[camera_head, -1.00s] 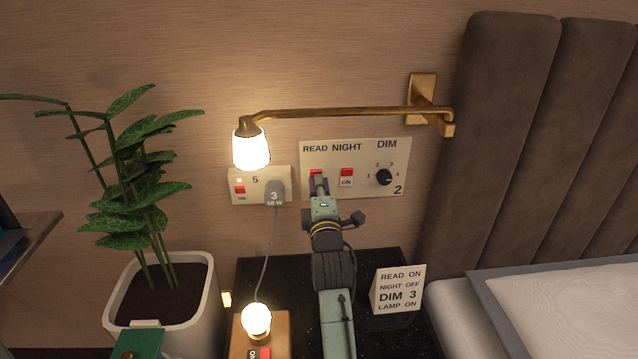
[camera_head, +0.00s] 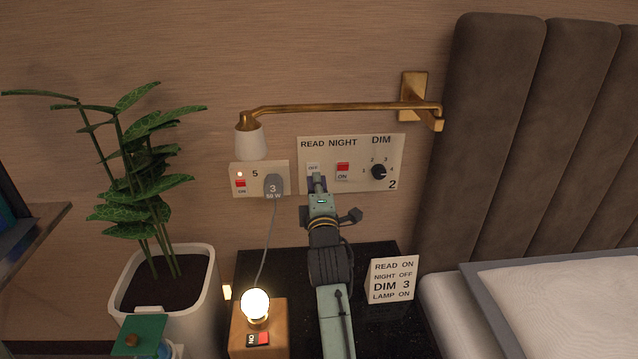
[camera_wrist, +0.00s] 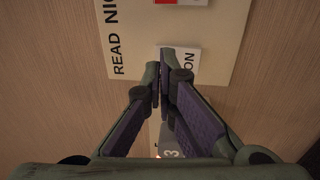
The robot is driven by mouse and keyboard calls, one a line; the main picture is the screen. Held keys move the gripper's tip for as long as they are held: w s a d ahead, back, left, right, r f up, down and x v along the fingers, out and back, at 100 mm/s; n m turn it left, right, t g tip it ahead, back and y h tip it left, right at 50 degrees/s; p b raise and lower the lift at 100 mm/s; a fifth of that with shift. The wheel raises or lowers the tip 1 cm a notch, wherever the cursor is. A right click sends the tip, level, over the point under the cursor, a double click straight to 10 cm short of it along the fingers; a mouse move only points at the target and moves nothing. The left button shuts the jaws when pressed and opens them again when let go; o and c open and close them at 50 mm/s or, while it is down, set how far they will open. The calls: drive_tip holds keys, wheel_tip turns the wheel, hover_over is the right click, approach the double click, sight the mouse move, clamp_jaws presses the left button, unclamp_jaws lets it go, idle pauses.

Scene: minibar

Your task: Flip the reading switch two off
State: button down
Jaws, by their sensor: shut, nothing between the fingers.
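Panel 2 (camera_head: 362,150) on the wall carries the READ and NIGHT switches and the DIM knob. Its READ switch (camera_head: 313,167) shows a white upper part with what looks like OFF. In the wrist view the READ switch (camera_wrist: 182,52) shows white with ON lettering, partly hidden by a finger. My gripper (camera_head: 318,183) is shut and empty at the lower part of this switch; contact is hard to tell. Its fingertips (camera_wrist: 160,75) are together in the wrist view. The wall lamp (camera_head: 250,140) above left is dark.
The NIGHT switch (camera_head: 343,170) shows red above ON, close right of my gripper, with the DIM knob (camera_head: 379,172) beyond.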

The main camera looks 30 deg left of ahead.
drive_tip(key=r+b+v, duration=0.2)
drive_tip(key=v, duration=0.8)
drive_tip(key=shift+s+d+r, duration=0.15)
drive_tip(key=shift+s, duration=0.1)
